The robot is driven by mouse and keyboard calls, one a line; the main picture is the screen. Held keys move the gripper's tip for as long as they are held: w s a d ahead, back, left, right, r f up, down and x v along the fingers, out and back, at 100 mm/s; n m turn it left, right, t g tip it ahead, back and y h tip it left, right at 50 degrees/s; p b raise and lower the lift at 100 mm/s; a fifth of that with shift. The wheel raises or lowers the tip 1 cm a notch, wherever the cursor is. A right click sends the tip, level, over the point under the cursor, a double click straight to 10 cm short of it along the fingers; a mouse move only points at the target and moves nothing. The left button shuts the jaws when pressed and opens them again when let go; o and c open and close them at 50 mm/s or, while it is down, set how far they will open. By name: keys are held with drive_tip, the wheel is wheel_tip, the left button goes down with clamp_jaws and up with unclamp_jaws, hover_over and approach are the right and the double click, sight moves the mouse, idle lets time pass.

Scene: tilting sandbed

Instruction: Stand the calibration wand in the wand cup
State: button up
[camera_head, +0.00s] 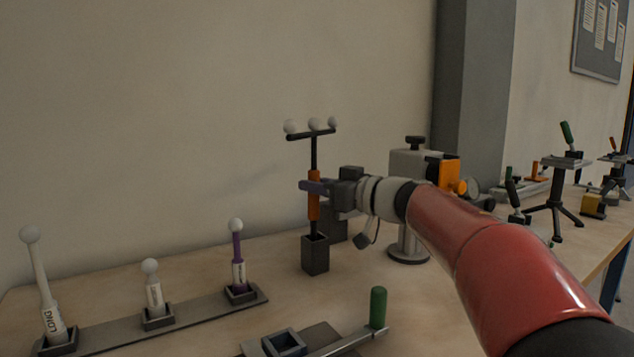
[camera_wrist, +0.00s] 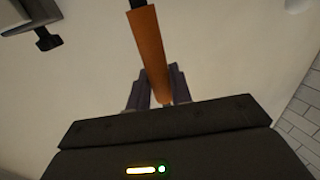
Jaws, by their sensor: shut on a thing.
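The calibration wand has an orange grip (camera_head: 314,207), a black stem and a crossbar with three pale balls on top. It stands upright in the head view. My gripper (camera_head: 310,187) is shut on the orange grip from the right. The wand cup (camera_head: 315,257), a dark square holder, stands on the table directly below. The stem's lower end meets the cup's mouth in the picture; I cannot tell how deep it sits inside. In the wrist view the orange grip (camera_wrist: 149,45) lies between my gripper's fingers (camera_wrist: 158,88). The cup does not show there.
A dark block (camera_head: 333,222) stands just behind the cup. A rack with several ball-topped probes (camera_head: 237,255) is at left. A green-handled fixture (camera_head: 377,308) lies in front. A grey stand with an orange part (camera_head: 410,165) is behind my arm. Bare table lies left of the cup.

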drive_tip(key=shift+f, duration=0.1)
drive_tip(key=o, duration=1)
